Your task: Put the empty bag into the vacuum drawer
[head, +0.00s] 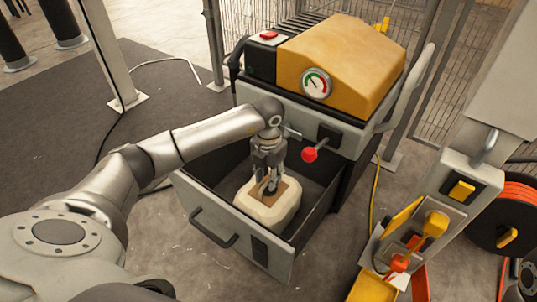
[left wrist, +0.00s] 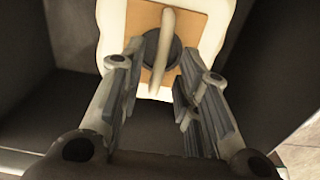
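The cream-white bag (head: 252,208) lies inside the open grey drawer (head: 219,216) of the vacuum machine. A tan patch (head: 291,190) is on top of the bag. In the left wrist view the bag (left wrist: 113,22) has the tan patch (left wrist: 194,26), a dark round disc (left wrist: 151,52) and a pale loop (left wrist: 167,35). My left gripper (head: 268,182) points down over the patch. In the left wrist view its fingers (left wrist: 163,62) are apart, on either side of the disc and loop, with no grip visible.
The vacuum machine (head: 350,60) has a yellow hood, a gauge (head: 316,83) and a red knob (head: 309,155) close to my left wrist. The drawer walls surround the bag. A yellow-and-grey device (head: 405,235) and an orange reel (head: 512,215) stand at the right.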

